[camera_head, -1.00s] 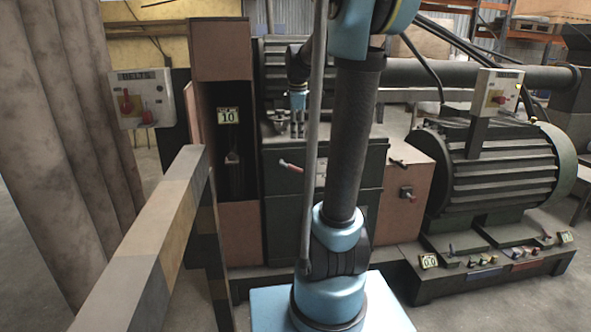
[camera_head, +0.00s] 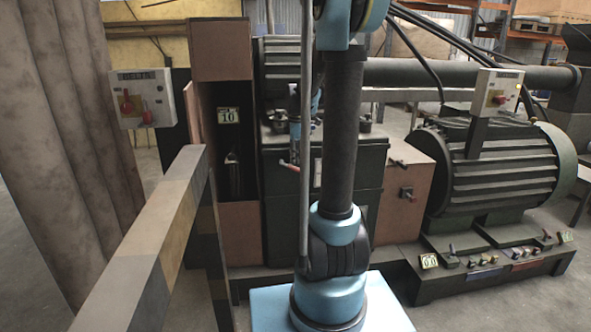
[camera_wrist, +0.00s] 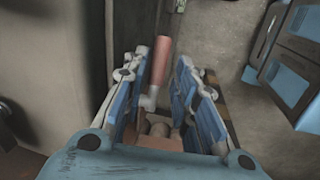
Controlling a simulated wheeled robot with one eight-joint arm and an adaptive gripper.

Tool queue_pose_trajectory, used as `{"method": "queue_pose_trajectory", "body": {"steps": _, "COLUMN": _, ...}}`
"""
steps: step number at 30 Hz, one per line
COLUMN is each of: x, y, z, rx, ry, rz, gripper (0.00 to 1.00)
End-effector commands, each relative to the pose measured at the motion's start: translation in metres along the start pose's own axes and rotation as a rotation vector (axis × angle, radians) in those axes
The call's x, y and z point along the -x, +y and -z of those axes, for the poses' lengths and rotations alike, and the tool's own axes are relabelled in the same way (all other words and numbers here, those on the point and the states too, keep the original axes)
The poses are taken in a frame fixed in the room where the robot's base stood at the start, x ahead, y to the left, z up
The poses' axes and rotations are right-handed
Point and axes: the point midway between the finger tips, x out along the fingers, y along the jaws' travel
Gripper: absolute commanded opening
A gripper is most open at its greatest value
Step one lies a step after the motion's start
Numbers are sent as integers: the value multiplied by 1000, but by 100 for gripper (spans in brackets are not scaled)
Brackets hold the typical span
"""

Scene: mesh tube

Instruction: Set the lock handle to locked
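A lever handle with a red grip (camera_head: 289,165) sits on the front of the dark cabinet (camera_head: 345,165); I take it as the lock handle. In the wrist view the red grip (camera_wrist: 161,60) ends in a light metal elbow. My gripper (camera_wrist: 159,92) is open, its blue-padded fingers on either side of the handle's lower part. A gap shows on the right side; contact on the left cannot be told. In the head view my arm and a grey pole partly hide the gripper (camera_head: 295,150). Any locked marking is not readable.
A large ribbed motor (camera_head: 495,170) stands further right. A beam rail (camera_head: 165,215) and grey curtain-like columns (camera_head: 65,140) stand at the left. Switch boxes (camera_head: 143,98) flank the machine.

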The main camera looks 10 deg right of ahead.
Motion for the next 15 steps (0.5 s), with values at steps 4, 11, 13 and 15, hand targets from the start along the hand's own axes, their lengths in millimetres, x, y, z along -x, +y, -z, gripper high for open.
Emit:
{"method": "queue_pose_trajectory", "body": {"steps": 4, "x": -23, "y": 1, "z": 0, "rx": 0, "ry": 0, "rz": 0, "gripper": 26}}
{"method": "queue_pose_trajectory", "body": {"steps": 11, "x": -48, "y": 0, "z": 0, "rx": 0, "ry": 0, "rz": 0, "gripper": 26}}
{"method": "queue_pose_trajectory", "body": {"steps": 13, "x": -52, "y": 0, "z": 0, "rx": 0, "ry": 0, "rz": 0, "gripper": 26}}
{"method": "queue_pose_trajectory", "body": {"steps": 15, "x": -55, "y": 0, "z": 0, "rx": 0, "ry": 0, "rz": 0, "gripper": 26}}
